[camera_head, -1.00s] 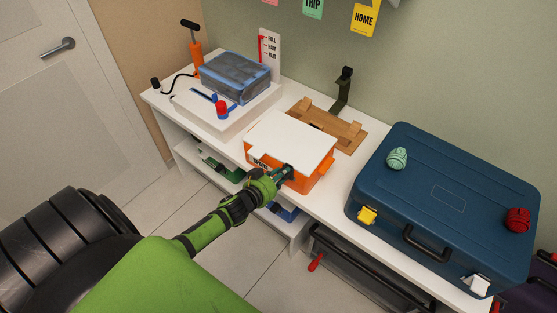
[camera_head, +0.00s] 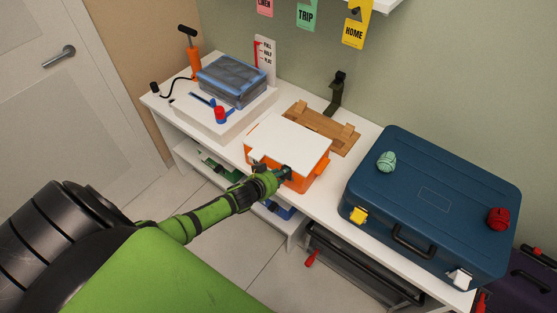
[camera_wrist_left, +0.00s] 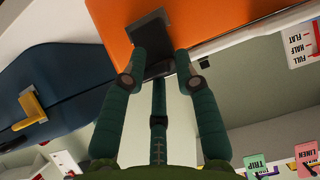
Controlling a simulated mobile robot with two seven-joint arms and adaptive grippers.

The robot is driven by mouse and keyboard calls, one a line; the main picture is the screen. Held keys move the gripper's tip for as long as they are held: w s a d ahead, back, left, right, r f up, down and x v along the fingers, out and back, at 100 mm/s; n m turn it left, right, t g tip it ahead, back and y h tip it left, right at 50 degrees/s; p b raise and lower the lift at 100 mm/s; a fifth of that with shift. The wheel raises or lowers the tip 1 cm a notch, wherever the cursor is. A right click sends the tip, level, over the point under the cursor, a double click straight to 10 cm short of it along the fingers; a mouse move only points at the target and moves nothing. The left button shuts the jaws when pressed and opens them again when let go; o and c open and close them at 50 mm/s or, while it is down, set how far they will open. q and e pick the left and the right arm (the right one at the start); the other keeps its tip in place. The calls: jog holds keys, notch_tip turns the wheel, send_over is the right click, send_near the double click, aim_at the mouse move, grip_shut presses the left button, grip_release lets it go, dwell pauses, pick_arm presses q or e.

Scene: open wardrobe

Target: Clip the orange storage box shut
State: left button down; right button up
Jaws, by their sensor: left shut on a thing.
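The orange storage box (camera_head: 301,181) stands on the white bench top with its white lid (camera_head: 290,138) lying on it. Whether the lid sits fully flush is too small to tell. My left gripper (camera_head: 284,173) is at the front side of the box, below the lid edge. In the left wrist view the orange wall (camera_wrist_left: 205,18) fills the top, with a dark grey clip (camera_wrist_left: 147,32) on it. The left gripper's fingers (camera_wrist_left: 157,68) are shut on this clip, and its far end is partly hidden between them. My right gripper is out of view.
A blue suitcase (camera_head: 435,185) stands right of the box, with green and red yarn-like balls on top. A wooden stand (camera_head: 318,128) lies behind the box. A grey-blue packed bag (camera_head: 232,80) on a white block is to the left. Open shelves are below the bench (camera_head: 378,225).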

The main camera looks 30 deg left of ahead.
pick_arm(q)
jog(key=c, duration=0.9)
grip_release()
jog(key=shift+w, duration=0.1)
jog(key=v, duration=1.2)
jog(key=shift+f, duration=0.15)
